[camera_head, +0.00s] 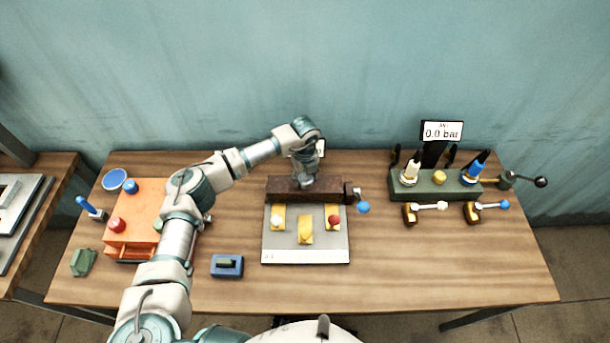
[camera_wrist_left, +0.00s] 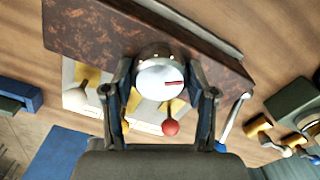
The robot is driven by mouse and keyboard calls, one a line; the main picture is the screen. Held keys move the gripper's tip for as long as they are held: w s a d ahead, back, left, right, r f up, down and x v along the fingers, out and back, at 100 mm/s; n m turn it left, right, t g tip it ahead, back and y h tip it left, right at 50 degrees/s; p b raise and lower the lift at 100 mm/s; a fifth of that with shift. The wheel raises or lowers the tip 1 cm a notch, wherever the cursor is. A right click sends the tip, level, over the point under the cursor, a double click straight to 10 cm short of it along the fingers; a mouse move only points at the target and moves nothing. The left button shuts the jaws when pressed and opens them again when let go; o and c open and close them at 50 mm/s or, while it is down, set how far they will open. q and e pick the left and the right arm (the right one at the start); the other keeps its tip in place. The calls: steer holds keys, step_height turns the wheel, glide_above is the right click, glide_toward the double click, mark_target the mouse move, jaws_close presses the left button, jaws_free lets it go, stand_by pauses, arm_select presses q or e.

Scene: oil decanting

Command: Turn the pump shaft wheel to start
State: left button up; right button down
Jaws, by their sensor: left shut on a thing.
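The pump is a long rust-brown block (camera_head: 335,191) at the middle of the table, also seen in the left wrist view (camera_wrist_left: 90,35). On it is a round metal wheel (camera_wrist_left: 160,80) with a pale face and a short red mark. My left gripper (camera_head: 307,178) reaches down over the brown block from above. In the left wrist view its two fingers stand on either side of the wheel and are shut on it. In the head view the gripper mostly hides the wheel. My right gripper is not in view.
A grey plate (camera_head: 290,248) with yellow blocks and white and red knobs lies in front. A blue-knobbed lever (camera_head: 363,207) is at the block's right end. A green manifold (camera_head: 434,188) with a 0.0 bar display (camera_head: 443,131) stands right. An orange box (camera_head: 142,210) is left.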

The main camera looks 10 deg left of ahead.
mark_target(305, 176)
arm_select(q)
steer(key=n+p, duration=0.1)
steer(key=n, duration=0.1)
steer(key=n+p, duration=0.1)
steer(key=n, duration=0.2)
steer(key=shift+w+a+r+n, duration=0.1)
steer(key=shift+r+n, duration=0.1)
steer(key=shift+n, duration=0.1)
steer(key=n+p, duration=0.2)
steer(key=n, duration=0.2)
steer(key=shift+n, duration=0.4)
steer(key=o, duration=1)
steer(key=shift+c, duration=0.2)
steer(key=shift+o, duration=1)
steer(key=shift+f, duration=0.2)
steer(key=shift+r, duration=0.2)
step_height(305, 176, up, 12)
steer(key=shift+f, duration=0.25)
